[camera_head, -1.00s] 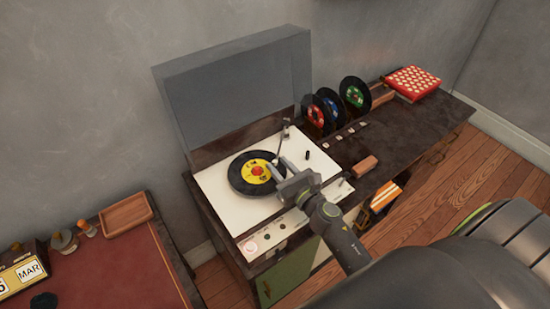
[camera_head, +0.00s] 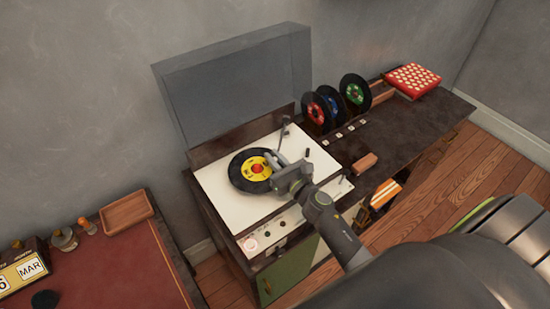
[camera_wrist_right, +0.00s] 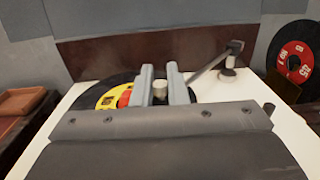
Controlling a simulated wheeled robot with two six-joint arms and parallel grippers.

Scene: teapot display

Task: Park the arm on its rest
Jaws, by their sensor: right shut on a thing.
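The turntable (camera_head: 217,195) has a white deck with a black record (camera_head: 240,182) on it; the record has a yellow and red label. The slim tonearm (camera_head: 281,141) runs from its pivot at the back of the deck toward the record. My right gripper (camera_head: 275,163) is over the record's right side, shut on the tonearm's front end. In the right wrist view, the two fingers (camera_wrist_right: 160,82) flank a small pale cylindrical piece, and the tonearm (camera_wrist_right: 208,64) slants from behind the right finger to its pivot. I cannot make out the arm's rest clearly. My left gripper is not in view.
A raised clear lid (camera_head: 240,85) stands behind the deck. A short dark knob (camera_head: 309,153) stands on the deck's right. Upright records (camera_head: 355,92) and a small wooden block (camera_head: 365,163) are on the cabinet to the right. A red-topped desk (camera_head: 130,265) is at the left.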

